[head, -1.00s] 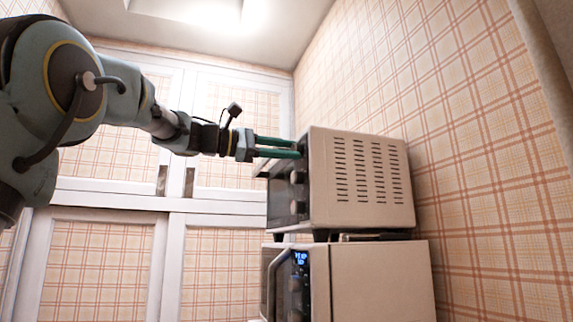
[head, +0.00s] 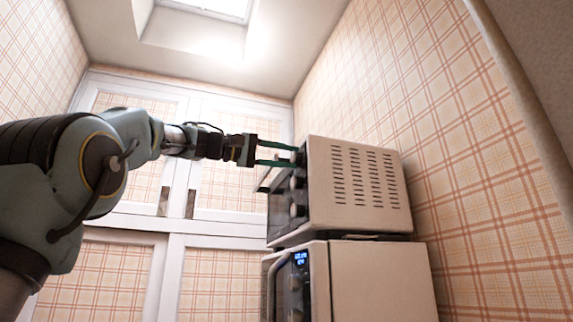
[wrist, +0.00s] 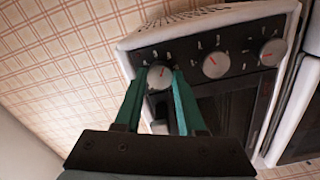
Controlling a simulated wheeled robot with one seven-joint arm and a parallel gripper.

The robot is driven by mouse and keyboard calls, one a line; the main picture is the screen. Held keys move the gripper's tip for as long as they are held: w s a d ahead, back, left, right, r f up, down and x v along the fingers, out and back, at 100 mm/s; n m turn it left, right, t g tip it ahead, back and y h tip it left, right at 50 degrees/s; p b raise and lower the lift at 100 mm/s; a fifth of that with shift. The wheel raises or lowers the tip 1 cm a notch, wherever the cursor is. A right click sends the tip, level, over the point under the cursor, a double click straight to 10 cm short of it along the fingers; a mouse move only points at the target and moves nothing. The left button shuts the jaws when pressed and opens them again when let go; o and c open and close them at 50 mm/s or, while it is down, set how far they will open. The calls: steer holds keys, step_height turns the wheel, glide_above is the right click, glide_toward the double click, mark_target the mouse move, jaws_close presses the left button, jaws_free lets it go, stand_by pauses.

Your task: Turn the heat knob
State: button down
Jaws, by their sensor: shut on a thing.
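A toaster oven (head: 360,187) with a cream vented side and a dark front stands at the right in the head view. Its front panel carries a row of three round silver knobs, which shows in the wrist view. My gripper (wrist: 159,76) has its green fingers on either side of the end knob (wrist: 160,78), the leftmost in the wrist view, and is shut on it. In the head view my gripper (head: 297,156) reaches the uppermost knob from the left. The middle knob (wrist: 216,65) and far knob (wrist: 271,53) are free. The panel's markings are too small to read.
A second appliance (head: 383,282) with a blue display sits directly under the oven. The plaid wall (head: 440,150) is close behind and to the right. White-framed cupboard doors (head: 180,225) stand at the back left.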

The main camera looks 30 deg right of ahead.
steer(key=shift+f+m+b, duration=0.1)
steer(key=shift+m+b, duration=0.45)
steer(key=shift+m, duration=0.75)
steer(key=c, duration=0.8)
jaws_free()
steer(key=shift+o, duration=0.2)
steer(key=shift+a, duration=0.1)
steer(key=w+a+b, duration=0.1)
steer(key=w+a, duration=0.1)
steer(key=a, duration=0.8)
steer(key=shift+a+b, duration=0.25)
steer(key=shift+b, duration=0.1)
